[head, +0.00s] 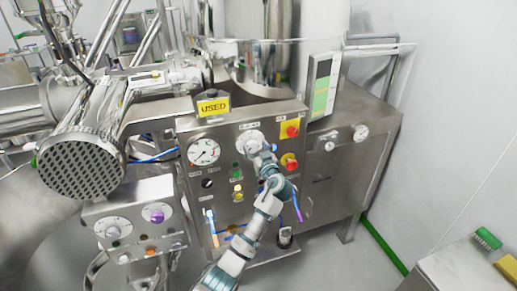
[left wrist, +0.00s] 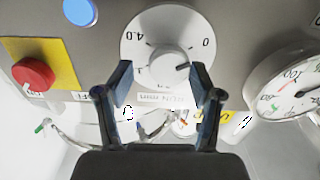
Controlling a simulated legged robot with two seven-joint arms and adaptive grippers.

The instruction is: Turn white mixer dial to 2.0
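The white mixer dial (head: 247,139) is on the upper part of the steel control panel, partly hidden behind my left gripper (head: 256,146). In the left wrist view the dial's white face (left wrist: 140,48) shows 4.0 at the left and 0 at the right. Its round knob (left wrist: 166,66) has a black mark pointing to the right, a little below the 0. My left gripper (left wrist: 160,75) is open, with one dark finger on each side of the knob and visible gaps. I cannot tell how deep the fingers reach around it. My right gripper is not in view.
A red button on a yellow plate (left wrist: 35,73) and a pressure gauge (left wrist: 292,86) flank the dial. The panel also has a yellow USED sign (head: 212,105) on top. A separate box (head: 135,231) with white and purple knobs stands lower left.

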